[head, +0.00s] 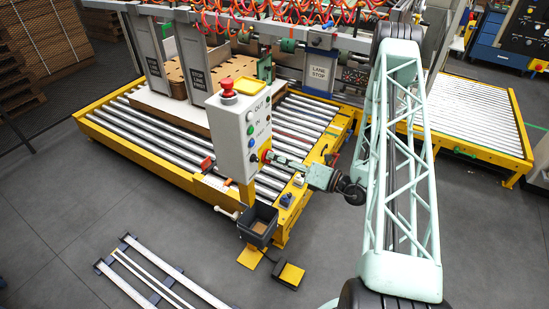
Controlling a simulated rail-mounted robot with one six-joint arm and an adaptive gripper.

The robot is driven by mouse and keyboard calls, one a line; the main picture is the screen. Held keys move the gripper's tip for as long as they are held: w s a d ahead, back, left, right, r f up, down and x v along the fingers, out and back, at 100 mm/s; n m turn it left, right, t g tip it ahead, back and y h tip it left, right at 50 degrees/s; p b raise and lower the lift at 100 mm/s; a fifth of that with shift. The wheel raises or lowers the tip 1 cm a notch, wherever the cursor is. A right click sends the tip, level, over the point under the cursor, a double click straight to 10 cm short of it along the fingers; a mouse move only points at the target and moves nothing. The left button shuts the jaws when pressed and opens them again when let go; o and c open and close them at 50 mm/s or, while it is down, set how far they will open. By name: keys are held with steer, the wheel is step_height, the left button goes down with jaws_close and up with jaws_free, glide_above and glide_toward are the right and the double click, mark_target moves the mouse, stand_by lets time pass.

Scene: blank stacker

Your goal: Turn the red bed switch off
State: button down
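My gripper (270,157) reaches in from the right, its tips at the right side of the grey control box (228,135). A small red part (264,155) shows at the tips, partly covered by them. I cannot tell whether it is the red bed switch, whether the tips touch it or grip it, or what position it is in. Another red piece, like a small lever (207,163), sits on the bed's front edge left of the box. A red mushroom button (227,87) tops the box. The box face has several coloured buttons beside labels including OUT and IN.
The roller bed (150,135) in a yellow frame lies behind the box. Small knobs (287,199) sit on its right edge. A dark bin (258,223) and a yellow pedal (290,275) stand below. Metal rails (150,275) lie on the floor. Cardboard (230,68) lies at the back.

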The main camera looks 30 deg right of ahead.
steer(key=shift+n+b, duration=0.35)
steer(key=shift+n, duration=0.05)
steer(key=n+b, duration=1)
steer(key=n, duration=0.1)
steer(key=n+b, duration=0.5)
steer(key=shift+s+a+n+b, duration=0.2)
steer(key=shift+a+n+b, duration=0.1)
steer(key=shift+a+n, duration=0.1)
stand_by(0.3)
steer(key=shift+n, duration=0.3)
stand_by(0.3)
steer(key=c, duration=2.7)
jaws_free()
steer(key=shift+s+d, duration=0.15)
steer(key=shift+s, duration=0.05)
